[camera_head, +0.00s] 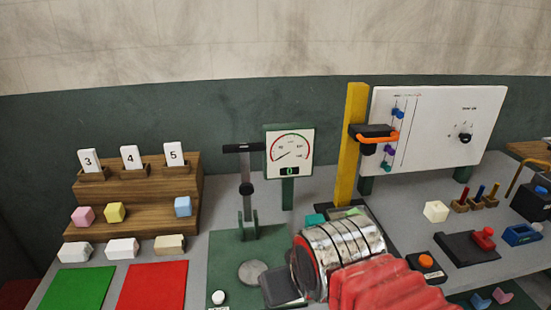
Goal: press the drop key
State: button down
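No key in view carries a readable "drop" label, so I cannot tell which one is the drop key. An orange round button (426,261) sits on a black block at the lower right. A red key (484,237) stands on a black base behind and to the right of it. A white round button (218,297) is on the green mat at the front. My arm's red sleeve and silver wrist (340,247) reach in from the bottom, left of the orange button and apart from it. My gripper's fingers cannot be made out clearly; a dark block (282,287) shows beside the wrist.
A yellow post (351,145) carries a black head with an orange handle, before a white panel (437,127). A dial gauge (290,153) and a black-armed press (246,190) stand mid-table. Wooden steps (138,195) with coloured foam cubes and numbered cards stand left, behind green and red mats.

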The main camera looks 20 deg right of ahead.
aim_at(425, 261)
jog(key=z, duration=1.75)
